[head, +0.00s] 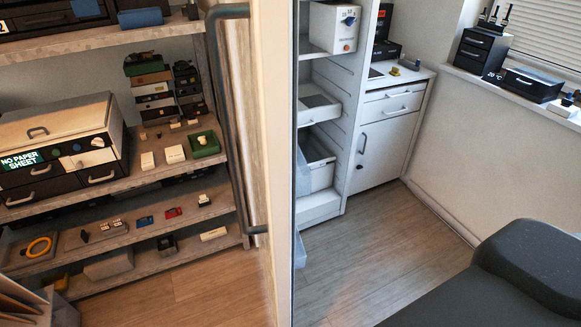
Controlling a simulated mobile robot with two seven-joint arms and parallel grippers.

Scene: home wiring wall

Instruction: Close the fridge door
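The fridge door (278,160) stands open and is seen nearly edge-on, as a tall pale panel through the middle of the head view. Its long dark vertical bar handle (236,150) is on the left face. To the right of the door edge is what looks like the open white fridge (357,110), with shelves, a pull-out tray (318,110) and a white bin (318,172) inside. Part of its interior is hidden behind the door. Neither of my grippers is in view, and nothing is seen touching the door or handle.
A shelf unit (180,172) with boxes and small items stands on the left. A white cabinet (385,145) is beside the fridge, and a windowsill (515,95) with dark boxes is at right. Wooden floor (385,245) is clear before the fridge. A dark rounded shape fills the lower right.

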